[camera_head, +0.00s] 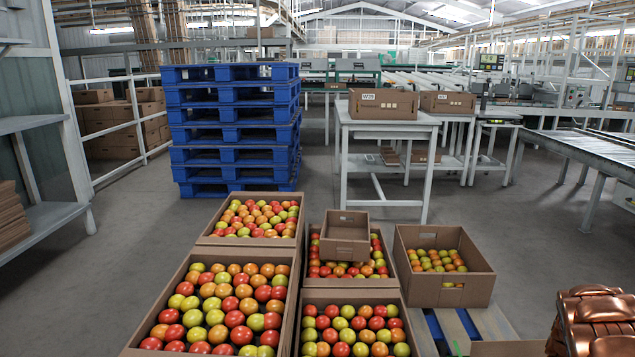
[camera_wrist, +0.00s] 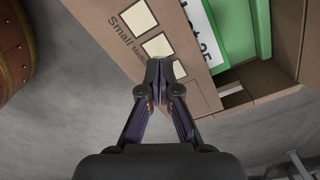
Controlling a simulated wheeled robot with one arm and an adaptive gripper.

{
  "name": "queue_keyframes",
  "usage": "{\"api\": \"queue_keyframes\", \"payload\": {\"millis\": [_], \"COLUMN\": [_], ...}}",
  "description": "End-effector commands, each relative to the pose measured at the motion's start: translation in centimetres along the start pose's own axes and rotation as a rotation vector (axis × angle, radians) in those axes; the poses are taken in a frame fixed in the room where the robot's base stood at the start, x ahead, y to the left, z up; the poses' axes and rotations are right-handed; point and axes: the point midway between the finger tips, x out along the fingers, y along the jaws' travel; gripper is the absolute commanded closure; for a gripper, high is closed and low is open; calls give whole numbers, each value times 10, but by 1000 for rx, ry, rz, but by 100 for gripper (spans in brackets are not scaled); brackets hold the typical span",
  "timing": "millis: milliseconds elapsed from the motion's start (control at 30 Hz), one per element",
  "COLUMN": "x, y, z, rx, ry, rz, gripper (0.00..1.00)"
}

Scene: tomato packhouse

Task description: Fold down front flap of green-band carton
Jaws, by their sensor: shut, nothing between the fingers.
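In the wrist view, a brown cardboard carton (camera_wrist: 110,45) fills the upper middle. The panel nearest my gripper carries the print "Small" and several pale squares. Bright green shows on the carton's right part, a green band (camera_wrist: 262,30) beside a white label (camera_wrist: 207,38) with "Lot" lettering. My gripper (camera_wrist: 158,72) is shut and empty, its fingertips over the printed panel near its lower edge. I cannot tell whether they touch it. The carton's full outline and the far flaps are out of view. I cannot make out a green-band carton or my gripper in the head view.
In the head view, tomato cartons (camera_head: 190,262) fill the lower middle. A smaller empty carton (camera_head: 345,251) sits on one. Blue pallets (camera_head: 230,130) stand behind; a white table (camera_head: 345,130) is right of them. A copper-coloured ribbed object (camera_head: 603,305) is lower right. Grey floor is open at right.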

Motion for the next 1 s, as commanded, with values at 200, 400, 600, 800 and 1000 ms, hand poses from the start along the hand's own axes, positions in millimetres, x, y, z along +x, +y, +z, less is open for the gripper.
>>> {"api": "queue_keyframes", "payload": {"millis": [200,400,600,800,1000], "x": [-2,-15,-28,-40,-53], "y": [0,0,0,0,0], "z": [0,0,0,0,0], "rx": [0,0,1,-1,1], "ry": [0,0,0,1,0], "rz": [0,-1,-1,-1,-2], "gripper": [100,100,100,100,100]}}
